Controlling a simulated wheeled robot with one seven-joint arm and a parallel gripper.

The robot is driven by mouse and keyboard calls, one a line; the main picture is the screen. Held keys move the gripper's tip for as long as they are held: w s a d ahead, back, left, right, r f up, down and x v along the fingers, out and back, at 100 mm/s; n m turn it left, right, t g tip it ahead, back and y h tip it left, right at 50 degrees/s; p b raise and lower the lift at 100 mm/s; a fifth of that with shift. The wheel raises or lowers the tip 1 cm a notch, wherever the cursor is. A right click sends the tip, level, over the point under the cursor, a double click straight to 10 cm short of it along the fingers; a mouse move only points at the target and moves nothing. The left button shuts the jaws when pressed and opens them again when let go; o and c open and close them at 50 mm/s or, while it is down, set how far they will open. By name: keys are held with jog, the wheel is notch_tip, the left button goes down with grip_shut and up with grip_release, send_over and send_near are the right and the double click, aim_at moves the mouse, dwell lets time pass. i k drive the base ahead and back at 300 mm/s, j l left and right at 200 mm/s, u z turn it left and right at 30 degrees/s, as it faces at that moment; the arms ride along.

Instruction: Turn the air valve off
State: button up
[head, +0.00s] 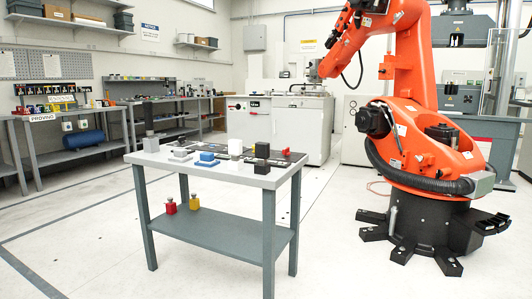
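I cannot make out an air valve for certain in the head view; any valve is hidden or too small to tell. A blue cylindrical tank (85,139) lies on the lower shelf of the left workbench. Whether a valve is attached to any of these cannot be seen. My gripper is not in view.
A grey table (222,179) with several small blocks stands in front, red and yellow weights on its lower shelf (222,236). A large orange robot arm (423,143) stands bolted to the floor at right. Open floor (75,232) lies at left.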

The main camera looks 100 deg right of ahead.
aim_at(285, 151)
jog(key=z, duration=3.6)
jog(key=i+l, duration=0.2)
jog(key=i, duration=0.25)
jog(key=i+l+u, duration=0.1)
jog(key=i+l, duration=0.15)
jog(key=i, duration=0.25)
